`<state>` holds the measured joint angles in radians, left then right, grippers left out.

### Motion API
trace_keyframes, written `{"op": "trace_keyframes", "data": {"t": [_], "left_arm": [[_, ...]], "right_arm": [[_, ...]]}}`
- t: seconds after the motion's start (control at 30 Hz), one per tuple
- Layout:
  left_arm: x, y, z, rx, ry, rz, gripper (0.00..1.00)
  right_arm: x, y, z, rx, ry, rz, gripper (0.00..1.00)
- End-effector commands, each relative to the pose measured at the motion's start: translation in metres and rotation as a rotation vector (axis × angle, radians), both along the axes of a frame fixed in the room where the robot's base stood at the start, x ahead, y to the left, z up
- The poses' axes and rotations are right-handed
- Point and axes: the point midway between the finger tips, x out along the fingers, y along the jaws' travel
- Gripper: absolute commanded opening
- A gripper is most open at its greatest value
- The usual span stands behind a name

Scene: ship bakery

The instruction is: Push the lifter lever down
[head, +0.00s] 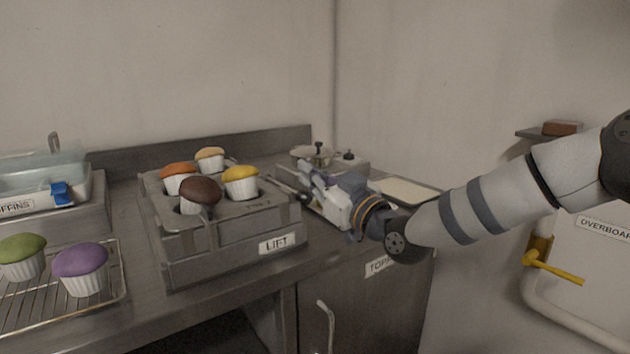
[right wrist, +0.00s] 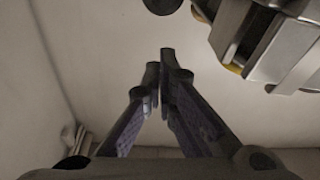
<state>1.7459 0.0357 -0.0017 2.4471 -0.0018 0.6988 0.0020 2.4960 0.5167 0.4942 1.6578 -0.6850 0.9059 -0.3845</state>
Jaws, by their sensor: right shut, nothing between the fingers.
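The grey lifter (head: 225,256), marked LIFT, stands on the steel counter with a muffin tray (head: 240,209) on top. The tray holds an orange, a brown, a yellow and a tan muffin. My right gripper (head: 287,181) is at the lifter's right end, its fingers pointing left near the tray's edge. Its fingers are together and empty, which also shows in the right wrist view (right wrist: 160,75). I cannot make out the lever for certain; the gripper covers part of that end. A dark round end (right wrist: 162,4) at the top of the wrist view may be its knob. My left gripper is out of view.
A wire rack (head: 112,293) with a green and a purple muffin is at the left, before a clear bin (head: 45,175). Behind my right gripper are a lidded pot (head: 312,157) and a pale board (head: 405,192). A yellow-handled valve (head: 553,268) is on the right.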

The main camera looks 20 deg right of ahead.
Motion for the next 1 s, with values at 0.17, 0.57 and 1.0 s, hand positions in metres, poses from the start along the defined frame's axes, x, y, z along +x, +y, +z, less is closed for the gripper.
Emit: {"op": "trace_keyframes", "data": {"t": [0.17, 0.57, 1.0], "left_arm": [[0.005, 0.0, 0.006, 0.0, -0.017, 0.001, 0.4], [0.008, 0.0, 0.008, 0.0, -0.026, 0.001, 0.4], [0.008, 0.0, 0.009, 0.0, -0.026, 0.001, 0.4]], "right_arm": [[-0.04, -0.017, -0.01, 0.004, -0.008, -0.001, 0.0], [-0.085, -0.036, -0.029, 0.004, -0.016, -0.001, 0.0], [-0.086, -0.036, -0.03, 0.003, -0.013, 0.0, 0.0]]}}
